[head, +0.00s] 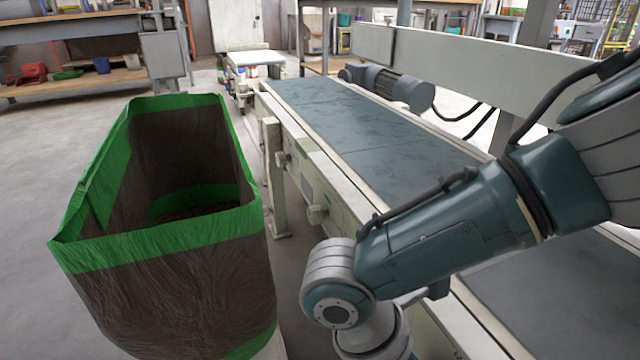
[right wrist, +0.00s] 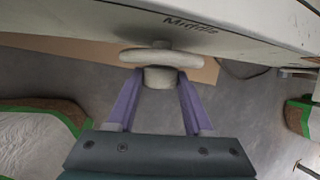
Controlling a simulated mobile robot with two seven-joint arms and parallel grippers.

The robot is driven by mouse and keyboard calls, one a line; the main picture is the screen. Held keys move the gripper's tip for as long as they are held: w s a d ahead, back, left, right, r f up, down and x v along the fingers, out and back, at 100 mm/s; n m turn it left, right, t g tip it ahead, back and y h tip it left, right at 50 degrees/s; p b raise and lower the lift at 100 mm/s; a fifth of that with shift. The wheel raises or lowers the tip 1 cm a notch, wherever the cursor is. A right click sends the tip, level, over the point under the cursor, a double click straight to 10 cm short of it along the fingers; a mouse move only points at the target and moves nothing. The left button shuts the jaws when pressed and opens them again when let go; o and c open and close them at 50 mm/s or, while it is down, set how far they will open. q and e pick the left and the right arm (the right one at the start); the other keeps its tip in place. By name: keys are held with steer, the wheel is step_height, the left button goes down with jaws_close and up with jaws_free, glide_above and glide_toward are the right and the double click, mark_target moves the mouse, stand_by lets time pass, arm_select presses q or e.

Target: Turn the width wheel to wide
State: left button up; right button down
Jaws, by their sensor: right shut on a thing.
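In the right wrist view, a pale round wheel (right wrist: 160,56) with a short hub sits on the side of a whitish machine panel. The word "Middle" is printed on the panel beside it. My right gripper (right wrist: 160,80) has its two purple fingers on either side of the hub and is shut on the wheel. In the head view my right arm comes in from the right over the conveyor, and its gripper is hidden below the picture. My left gripper is in neither view.
A dark conveyor belt (head: 370,130) runs away from me, with pale knobs (head: 317,214) on its side rail. A large open brown bag with a green rim (head: 160,243) stands left of it. Grey floor is clear at far left. Shelves line the back.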

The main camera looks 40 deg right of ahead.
steer(key=g+b, duration=0.1)
steer(key=b, duration=0.1)
steer(key=g+b, duration=0.1)
steer(key=b, duration=0.1)
steer(key=shift+w+f+n, duration=0.15)
steer(key=shift+f+n, duration=0.15)
steer(key=shift+f, duration=0.05)
steer(key=shift+r+g+y+b, duration=0.2)
steer(key=shift+g+y+b, duration=0.1)
steer(key=shift+g+b, duration=0.4)
steer(key=shift+c, duration=1.5)
jaws_free()
steer(key=shift+r, duration=0.1)
steer(key=v, duration=1)
steer(key=shift+p, duration=0.45)
